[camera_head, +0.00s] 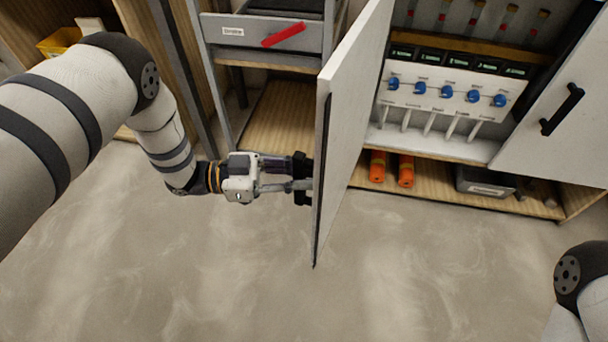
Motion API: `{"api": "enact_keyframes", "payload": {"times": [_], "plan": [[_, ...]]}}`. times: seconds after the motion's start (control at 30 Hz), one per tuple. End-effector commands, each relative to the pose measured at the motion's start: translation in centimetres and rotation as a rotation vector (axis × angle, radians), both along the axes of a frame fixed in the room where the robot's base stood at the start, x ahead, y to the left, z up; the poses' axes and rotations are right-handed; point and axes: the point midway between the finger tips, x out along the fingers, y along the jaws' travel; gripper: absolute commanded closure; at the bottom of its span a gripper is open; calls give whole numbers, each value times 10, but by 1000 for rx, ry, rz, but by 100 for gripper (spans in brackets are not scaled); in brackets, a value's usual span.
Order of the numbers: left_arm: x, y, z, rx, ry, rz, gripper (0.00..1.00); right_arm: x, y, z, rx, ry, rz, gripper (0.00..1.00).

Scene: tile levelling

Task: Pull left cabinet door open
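The white left cabinet door (352,110) stands swung open, jutting out toward me so that I see it nearly edge-on. A dark vertical strip (324,140) runs along its left side; I cannot tell whether it is the handle or the door's edge. My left gripper (303,180) is at the outer, left face of this door, its dark fingertips at or very near the surface. The fingertips are partly hidden, so I cannot tell whether they hold a handle. My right arm shows at the lower right, but its gripper is out of view.
Inside the cabinet are blue knobs (446,92), orange cylinders (406,171) and a grey box (485,182). A grey drawer unit (265,35) stands to the left. The floor in front is clear.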

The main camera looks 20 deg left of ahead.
Motion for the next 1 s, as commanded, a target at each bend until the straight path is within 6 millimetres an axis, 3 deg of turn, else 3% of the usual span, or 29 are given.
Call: {"api": "enact_keyframes", "payload": {"times": [0.27,0.3,0.37,0.67,0.77,1.0], "plan": [[-3,1,-2,2,7,-3,100,0,0,0,0,0,0,60],[-3,1,-2,2,7,-3,75,0,0,0,0,0,0,60],[-3,1,-2,2,7,-3,63,0,0,0,0,0,0,60],[-2,2,-1,1,3,-1,63,0,0,0,0,0,0,60],[-5,13,-2,4,4,1,63,0,0,0,0,0,0,60],[-28,74,-2,4,5,2,63,0,0,0,0,0,0,60]]}}
